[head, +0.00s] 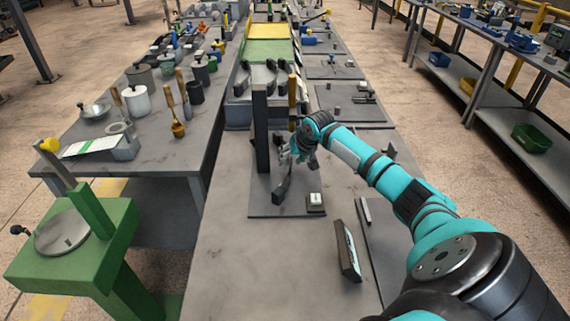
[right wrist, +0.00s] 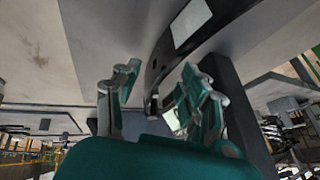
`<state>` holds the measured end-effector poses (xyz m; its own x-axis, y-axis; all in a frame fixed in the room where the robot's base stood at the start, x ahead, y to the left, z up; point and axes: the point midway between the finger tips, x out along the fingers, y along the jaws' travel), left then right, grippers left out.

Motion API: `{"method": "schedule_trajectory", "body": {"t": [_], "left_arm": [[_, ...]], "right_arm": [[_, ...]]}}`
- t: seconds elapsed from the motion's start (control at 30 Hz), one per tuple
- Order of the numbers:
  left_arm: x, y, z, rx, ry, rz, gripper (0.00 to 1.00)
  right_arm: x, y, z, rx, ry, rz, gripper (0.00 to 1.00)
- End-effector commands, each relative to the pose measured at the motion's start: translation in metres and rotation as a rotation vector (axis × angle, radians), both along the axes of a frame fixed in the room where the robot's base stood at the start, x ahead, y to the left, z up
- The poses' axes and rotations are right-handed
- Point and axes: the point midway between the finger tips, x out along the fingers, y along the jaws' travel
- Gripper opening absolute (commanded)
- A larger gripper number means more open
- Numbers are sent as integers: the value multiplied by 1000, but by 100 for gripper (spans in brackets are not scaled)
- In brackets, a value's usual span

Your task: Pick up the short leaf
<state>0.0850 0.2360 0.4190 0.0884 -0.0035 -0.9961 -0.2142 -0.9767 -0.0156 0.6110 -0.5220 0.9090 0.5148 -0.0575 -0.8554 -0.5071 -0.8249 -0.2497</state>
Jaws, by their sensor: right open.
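My right gripper (head: 298,155) hangs over the dark base plate (head: 262,208), close beside an upright black post (head: 262,135). It is open. A short dark leaf-like piece (head: 282,189) rises from the plate just below the gripper; it looks like the short leaf, though I cannot read a label. In the right wrist view the gripper's fingers (right wrist: 165,85) are spread apart with a dark curved strip (right wrist: 160,60) showing between and beyond them. The strip bears a white label. I cannot tell whether the fingers touch it. My left gripper is not in view.
A small block with a white top (head: 315,200) stands on the plate's right side. A dark-framed panel (head: 349,252) stands at the front right. Dark upright pieces and wooden handles crowd the bench behind the post. The bench's front left is clear.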

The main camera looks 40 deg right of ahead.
Motion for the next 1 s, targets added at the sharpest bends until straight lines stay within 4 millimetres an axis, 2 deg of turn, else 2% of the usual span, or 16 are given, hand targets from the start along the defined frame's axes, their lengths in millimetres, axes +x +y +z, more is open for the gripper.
{"method": "schedule_trajectory", "body": {"t": [0.27, 0.6, 1.0], "left_arm": [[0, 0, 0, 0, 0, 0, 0], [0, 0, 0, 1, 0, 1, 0], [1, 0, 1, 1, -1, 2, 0]], "right_arm": [[2, 0, -3, -1, -1, 1, 43], [2, 0, -3, -1, -1, 0, 0], [4, 0, 1, 1, -11, 1, 0]]}}
